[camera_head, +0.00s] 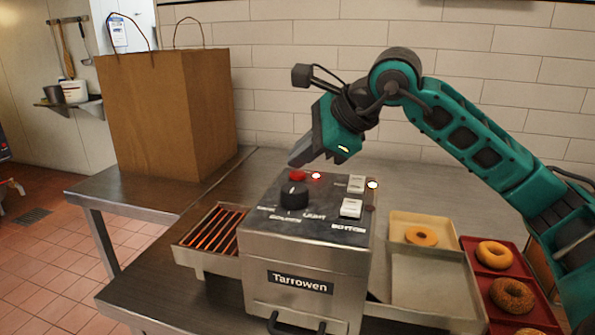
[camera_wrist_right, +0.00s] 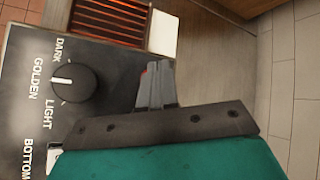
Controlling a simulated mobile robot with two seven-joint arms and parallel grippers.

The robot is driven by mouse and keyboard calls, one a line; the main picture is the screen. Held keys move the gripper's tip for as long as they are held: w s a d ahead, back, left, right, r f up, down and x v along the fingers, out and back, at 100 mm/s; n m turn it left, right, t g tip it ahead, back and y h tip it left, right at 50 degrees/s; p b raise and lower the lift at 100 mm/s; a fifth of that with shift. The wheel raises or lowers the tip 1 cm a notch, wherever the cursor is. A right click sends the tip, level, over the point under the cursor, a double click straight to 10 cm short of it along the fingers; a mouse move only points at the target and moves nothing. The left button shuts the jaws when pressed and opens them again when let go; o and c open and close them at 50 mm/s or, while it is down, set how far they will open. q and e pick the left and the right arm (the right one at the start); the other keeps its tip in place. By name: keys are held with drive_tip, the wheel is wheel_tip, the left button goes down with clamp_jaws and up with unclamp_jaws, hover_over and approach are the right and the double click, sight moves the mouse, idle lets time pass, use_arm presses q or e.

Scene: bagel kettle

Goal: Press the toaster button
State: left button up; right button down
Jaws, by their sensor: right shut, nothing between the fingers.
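The metal toaster (camera_head: 310,262), marked Tarrowen, stands on the steel table. On its dark top panel are a black dial (camera_head: 294,195), a red button (camera_head: 297,176) with a glowing red light (camera_head: 316,176) to its right, and two pale switches (camera_head: 356,184). My right gripper (camera_head: 297,160) is shut and empty, its fingertips just above the red button; contact cannot be told. In the right wrist view the shut fingers (camera_wrist_right: 158,75) cover most of the button, with a bit of red at their edge, and the dial (camera_wrist_right: 74,83) lies left. My left gripper is out of view.
Glowing heater bars (camera_head: 212,232) show at the toaster's left. A brown paper bag (camera_head: 165,120) stands behind left. The tiled wall is close behind.

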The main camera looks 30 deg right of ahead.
sight(302, 175)
drive_tip(key=shift+f, duration=0.4)
drive_tip(key=shift+r, duration=0.45)
wheel_tip(302, 175, up, 6)
drive_tip(key=p, duration=0.5)
drive_tip(key=shift+p, duration=0.3)
drive_tip(key=shift+s+f, duration=0.1)
idle(0.4)
